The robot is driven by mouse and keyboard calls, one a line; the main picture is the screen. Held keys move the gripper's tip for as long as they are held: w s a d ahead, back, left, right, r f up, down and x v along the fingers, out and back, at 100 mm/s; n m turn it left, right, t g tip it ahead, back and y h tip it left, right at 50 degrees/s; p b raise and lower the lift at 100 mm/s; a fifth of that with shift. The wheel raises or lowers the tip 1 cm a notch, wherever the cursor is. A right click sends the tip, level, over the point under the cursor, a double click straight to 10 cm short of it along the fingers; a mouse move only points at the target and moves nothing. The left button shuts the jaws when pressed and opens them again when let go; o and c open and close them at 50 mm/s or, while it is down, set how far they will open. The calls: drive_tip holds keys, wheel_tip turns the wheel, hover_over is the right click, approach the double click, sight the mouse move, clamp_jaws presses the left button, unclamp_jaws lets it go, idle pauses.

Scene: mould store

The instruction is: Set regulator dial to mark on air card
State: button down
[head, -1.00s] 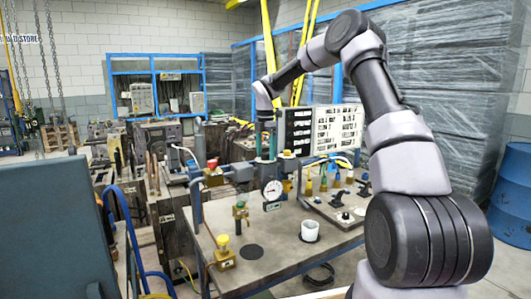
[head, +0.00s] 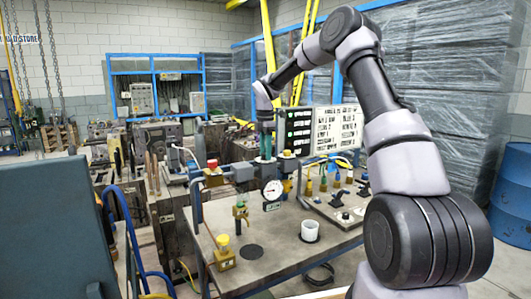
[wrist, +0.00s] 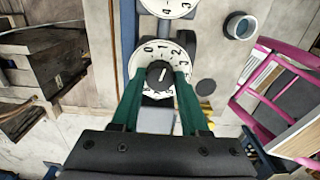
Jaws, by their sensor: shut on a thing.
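The regulator dial (wrist: 146,58) shows in the wrist view as a white numbered ring around a black knob (wrist: 160,74). The knob's white line points up and slightly right; I cannot tell the exact mark. My gripper (wrist: 159,80) has its two green fingers shut on the knob, one on each side. In the head view my gripper (head: 266,152) reaches down behind the round white gauge (head: 272,189), and the dial is hidden there. I cannot surely pick out the air card; a small green-and-white label (head: 271,206) hangs below the gauge.
A white cup (head: 310,231) and a yellow-knobbed brass fitting (head: 223,252) stand on the bench (head: 280,268). Several brass fittings stand on a panel to the right. A black board (head: 298,131) and a white lettered board (head: 337,127) stand behind. A pink frame (wrist: 272,98) shows in the wrist view.

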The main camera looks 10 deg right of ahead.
drive_tip(key=m, duration=0.5)
drive_tip(key=shift+m, duration=0.3)
drive_tip(key=m, duration=1)
drive_tip(key=shift+m, duration=2.6)
drive_tip(key=shift+c, duration=2)
unclamp_jaws()
